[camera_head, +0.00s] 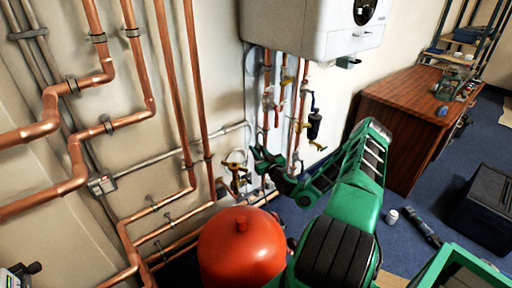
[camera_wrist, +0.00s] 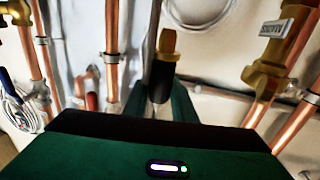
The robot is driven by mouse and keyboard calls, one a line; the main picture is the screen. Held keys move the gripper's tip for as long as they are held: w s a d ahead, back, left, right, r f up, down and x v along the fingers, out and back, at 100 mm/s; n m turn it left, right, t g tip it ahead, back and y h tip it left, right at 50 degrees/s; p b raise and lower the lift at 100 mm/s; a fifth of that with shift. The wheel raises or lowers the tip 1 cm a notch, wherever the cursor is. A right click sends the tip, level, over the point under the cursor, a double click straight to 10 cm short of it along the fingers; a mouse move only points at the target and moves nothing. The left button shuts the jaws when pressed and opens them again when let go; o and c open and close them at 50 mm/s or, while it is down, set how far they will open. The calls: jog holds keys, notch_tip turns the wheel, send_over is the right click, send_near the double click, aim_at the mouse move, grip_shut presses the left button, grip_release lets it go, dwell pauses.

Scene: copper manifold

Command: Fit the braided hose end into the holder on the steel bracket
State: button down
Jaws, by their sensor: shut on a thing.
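My gripper (camera_head: 262,157) is at the wall below the white boiler, among the copper pipes. In the wrist view my gripper (camera_wrist: 160,92) is shut on the hose end (camera_wrist: 167,42), which has a brass tip and a dark collar. The tip points up and away, in front of the pale wall, and touches nothing that I can make out. In the head view the hose end is too small to tell from the gripper. I cannot clearly pick out the steel bracket or its holder in either view.
Copper pipes (camera_wrist: 112,40) stand left of the gripper, and a brass fitting (camera_wrist: 266,75) is close on the right. A red tank (camera_head: 240,250) stands below my arm. The boiler (camera_head: 310,28) hangs above. A wooden cabinet (camera_head: 405,120) is at the right.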

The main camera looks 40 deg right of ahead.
notch_tip(320, 180, down, 18)
jog(key=shift+f, duration=0.25)
dwell(1.4)
jog(key=shift+f+y, duration=0.15)
jog(key=shift+y, duration=0.15)
jog(key=shift+f+n+y, duration=1.1)
jog(key=shift+f+y, duration=0.15)
jog(key=shift+y, duration=0.35)
jog(key=shift+f, duration=0.75)
dwell(0.3)
jog(key=c, duration=1.4)
grip_release()
